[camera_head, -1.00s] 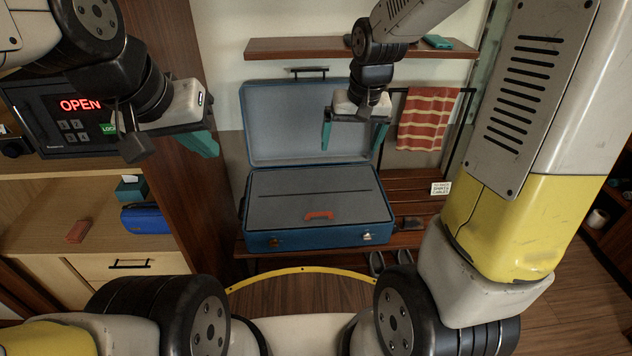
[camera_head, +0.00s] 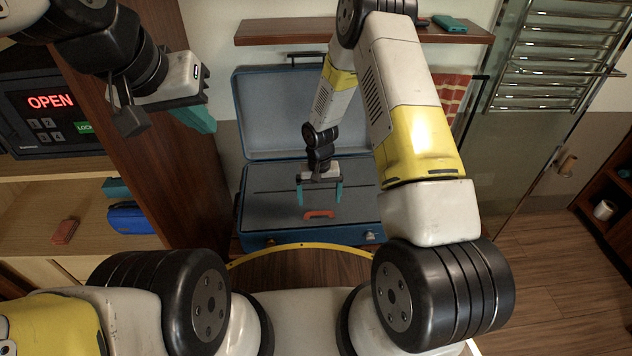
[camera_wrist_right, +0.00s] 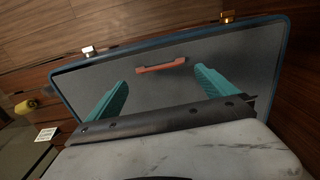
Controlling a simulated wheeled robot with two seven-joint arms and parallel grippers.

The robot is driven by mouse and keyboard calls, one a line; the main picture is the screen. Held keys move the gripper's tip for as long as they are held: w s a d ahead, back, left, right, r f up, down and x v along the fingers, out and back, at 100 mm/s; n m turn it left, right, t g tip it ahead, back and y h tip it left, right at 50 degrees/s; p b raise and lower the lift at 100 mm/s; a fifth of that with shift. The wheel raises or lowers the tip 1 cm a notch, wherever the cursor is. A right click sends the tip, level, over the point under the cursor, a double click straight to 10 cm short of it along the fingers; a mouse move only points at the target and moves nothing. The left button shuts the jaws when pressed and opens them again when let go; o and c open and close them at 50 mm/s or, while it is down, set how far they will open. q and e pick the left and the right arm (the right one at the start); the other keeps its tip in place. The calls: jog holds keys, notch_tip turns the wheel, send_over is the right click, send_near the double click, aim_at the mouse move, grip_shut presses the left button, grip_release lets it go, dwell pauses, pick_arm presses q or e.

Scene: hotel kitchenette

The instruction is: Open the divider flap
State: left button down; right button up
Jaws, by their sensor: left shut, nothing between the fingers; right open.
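The divider flap (camera_head: 262,212) is a flat grey panel lying across the open blue suitcase (camera_head: 258,240). A red handle (camera_head: 319,214) sits on the flap near its front edge; it also shows in the right wrist view (camera_wrist_right: 161,66). My right gripper (camera_head: 320,203) is open above the flap, its teal fingers pointing down on either side of the handle's line. In the right wrist view its fingertips (camera_wrist_right: 160,76) stand apart with the handle just beyond them, not between them. My left gripper (camera_head: 207,124) is shut and empty at upper left, away from the suitcase.
The suitcase lid (camera_head: 265,110) stands upright behind. A safe (camera_head: 50,115) reading OPEN, a blue pouch (camera_head: 130,218) and a red item (camera_head: 65,231) are at left. A wall shelf (camera_head: 270,33) hangs above. Open floor lies at right.

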aim_at(319, 212)
notch_tip(319, 212, down, 6)
jog(key=shift+r, duration=0.25)
jog(key=c, duration=2.1)
jog(key=shift+w+r+g, duration=0.45)
jog(key=shift+w+r, duration=1.1)
jog(key=shift+r, duration=1.25)
jog(key=shift+w+r+g, duration=0.4)
jog(key=shift+w+r, duration=1.15)
jog(key=shift+r, duration=1.25)
jog(key=shift+w+r+g, duration=0.45)
jog(key=shift+w+r, duration=1.1)
jog(key=shift+r, duration=1.25)
